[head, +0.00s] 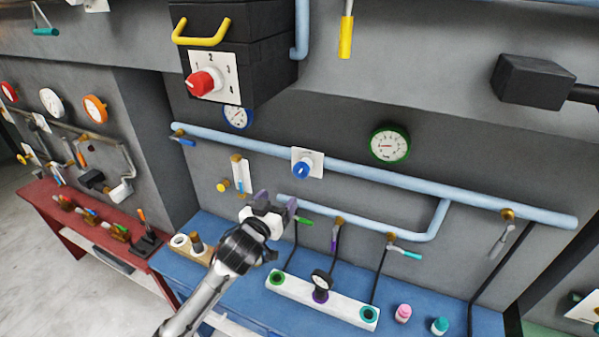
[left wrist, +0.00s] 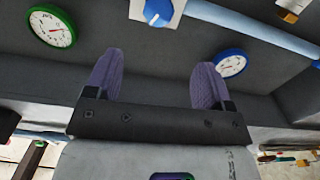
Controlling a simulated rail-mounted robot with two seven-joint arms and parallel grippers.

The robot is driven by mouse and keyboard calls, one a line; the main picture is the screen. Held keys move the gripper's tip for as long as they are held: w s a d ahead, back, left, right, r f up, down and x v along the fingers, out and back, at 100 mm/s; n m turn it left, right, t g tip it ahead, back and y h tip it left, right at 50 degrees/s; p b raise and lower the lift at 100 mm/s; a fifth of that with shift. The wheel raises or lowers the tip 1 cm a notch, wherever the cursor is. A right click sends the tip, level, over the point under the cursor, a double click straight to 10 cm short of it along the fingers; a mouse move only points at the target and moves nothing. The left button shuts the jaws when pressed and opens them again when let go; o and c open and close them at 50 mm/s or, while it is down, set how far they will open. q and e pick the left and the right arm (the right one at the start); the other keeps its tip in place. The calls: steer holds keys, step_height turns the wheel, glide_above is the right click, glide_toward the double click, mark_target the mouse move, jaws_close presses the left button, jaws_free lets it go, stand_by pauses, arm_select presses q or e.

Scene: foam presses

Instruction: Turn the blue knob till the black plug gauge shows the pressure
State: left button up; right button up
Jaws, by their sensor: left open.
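The blue knob (head: 301,170) sits on a white plate on the light blue wall pipe, with a white mark on its face. It also shows at the top edge of the left wrist view (left wrist: 157,12), between and beyond the fingertips. A small gauge with a black rim (head: 320,282) stands upright in the middle of a white block on the blue bench; its reading is too small to tell. My left gripper (head: 276,204) is open and empty, below and left of the knob and apart from it. Its purple fingers (left wrist: 155,78) are spread wide. My right gripper is not in view.
A red knob (head: 202,83) is on the dark box above. A green-rimmed gauge (head: 390,145) and a blue-rimmed gauge (head: 237,117) are on the wall. Coloured levers, including a green one (head: 305,221), hang beneath the pipes. Pink (head: 403,313) and teal bottles stand on the bench (head: 440,300).

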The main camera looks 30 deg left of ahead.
mark_target(299, 172)
arm_select(q)
steer(key=shift+n, duration=0.3)
steer(key=w+p, duration=0.2)
steer(key=w, duration=1.1)
steer(key=shift+w+a+r, duration=0.1)
steer(key=shift+w+a, duration=0.05)
steer(key=shift+w, duration=0.25)
steer(key=c, duration=0.9)
